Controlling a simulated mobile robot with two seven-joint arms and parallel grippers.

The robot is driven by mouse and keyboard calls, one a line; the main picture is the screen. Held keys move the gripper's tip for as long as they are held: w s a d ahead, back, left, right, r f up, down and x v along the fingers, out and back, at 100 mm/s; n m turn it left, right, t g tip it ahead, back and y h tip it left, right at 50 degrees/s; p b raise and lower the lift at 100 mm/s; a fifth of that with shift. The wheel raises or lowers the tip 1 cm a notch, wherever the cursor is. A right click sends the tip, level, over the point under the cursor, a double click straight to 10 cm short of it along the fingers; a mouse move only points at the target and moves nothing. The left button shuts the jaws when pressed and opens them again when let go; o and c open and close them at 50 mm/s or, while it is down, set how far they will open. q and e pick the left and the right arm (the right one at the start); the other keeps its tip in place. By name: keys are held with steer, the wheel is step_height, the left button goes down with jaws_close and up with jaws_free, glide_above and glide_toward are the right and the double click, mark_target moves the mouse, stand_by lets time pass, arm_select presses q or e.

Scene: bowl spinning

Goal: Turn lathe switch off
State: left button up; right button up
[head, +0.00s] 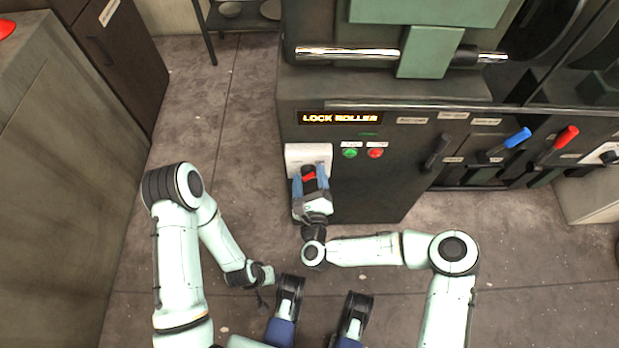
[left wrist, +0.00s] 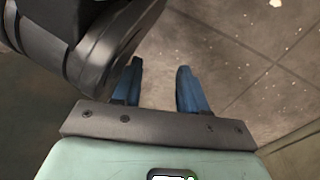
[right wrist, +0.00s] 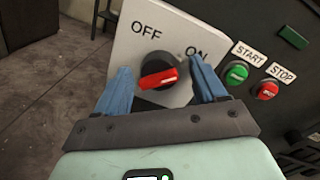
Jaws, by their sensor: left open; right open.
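The lathe switch is a black knob with a red handle (right wrist: 158,78) on a white plate (right wrist: 125,60) marked OFF on the left and ON on the right. In the right wrist view the red handle points right and slightly up, toward the ON side. My right gripper (right wrist: 160,95) is open, with its blue fingers on either side of the knob; I cannot tell whether they touch it. In the head view the right gripper (head: 310,185) is at the white plate (head: 308,153). My left gripper (left wrist: 160,85) is open and empty above the floor, away from the lathe.
A green START button (right wrist: 237,73) and red STOP button (right wrist: 267,90) sit just right of the switch plate. Levers with blue (head: 517,138) and red (head: 566,137) handles are farther right on the lathe. A cabinet (head: 110,55) stands at left; open floor lies between.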

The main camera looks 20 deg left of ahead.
steer(key=c, duration=1)
